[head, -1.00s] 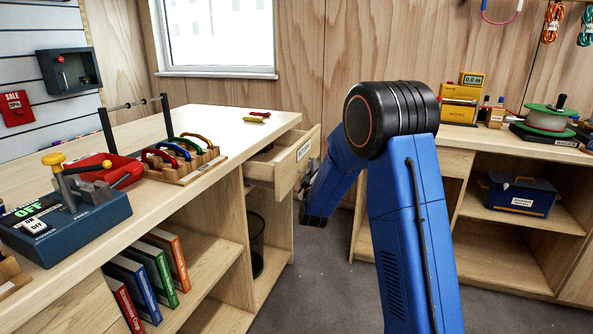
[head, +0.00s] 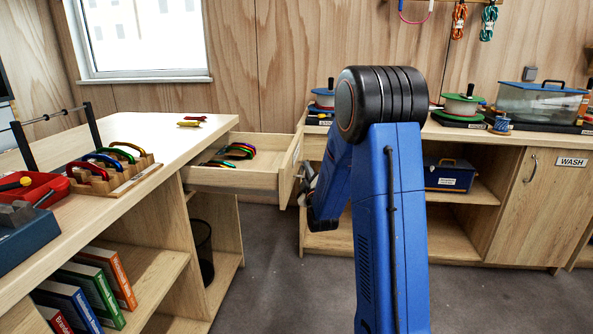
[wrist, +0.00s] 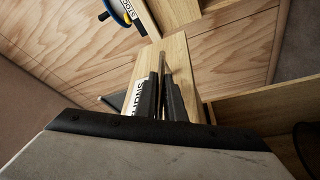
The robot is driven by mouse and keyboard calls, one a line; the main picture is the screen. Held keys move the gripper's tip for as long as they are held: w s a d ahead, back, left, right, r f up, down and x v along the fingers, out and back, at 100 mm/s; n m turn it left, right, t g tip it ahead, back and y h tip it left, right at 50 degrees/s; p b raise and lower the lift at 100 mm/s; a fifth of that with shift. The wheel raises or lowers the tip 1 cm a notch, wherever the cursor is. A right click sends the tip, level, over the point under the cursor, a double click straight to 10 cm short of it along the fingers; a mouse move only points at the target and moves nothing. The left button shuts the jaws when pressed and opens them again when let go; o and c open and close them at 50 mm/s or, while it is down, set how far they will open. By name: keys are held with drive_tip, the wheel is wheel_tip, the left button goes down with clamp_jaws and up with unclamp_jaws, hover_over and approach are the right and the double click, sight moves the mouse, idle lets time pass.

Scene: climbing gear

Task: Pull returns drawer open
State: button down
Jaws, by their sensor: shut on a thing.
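The returns drawer (head: 232,180) is pulled well out from the end of the left wooden counter. Several coloured carabiners (head: 238,150) lie inside it. My gripper (head: 304,184) is at the outer face of the drawer front, mostly hidden by my arm in the head view. In the wrist view the two dark fingers of my gripper (wrist: 164,85) are closed together at the drawer front (wrist: 178,50), beside a partly covered white label (wrist: 136,98). They are shut on the drawer's handle, which is largely hidden between them.
The counter (head: 150,130) holds a rack of carabiners (head: 108,172) and a red tray (head: 38,188). A dark bin (head: 202,250) stands below the drawer. A blue box (head: 449,174) sits on the back shelf. Grey floor (head: 290,290) is clear between the counters.

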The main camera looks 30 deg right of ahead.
drive_tip(key=shift+s+d, duration=0.15)
drive_tip(key=shift+d, duration=0.05)
drive_tip(key=c, duration=1.8)
unclamp_jaws()
drive_tip(key=shift+c, duration=0.2)
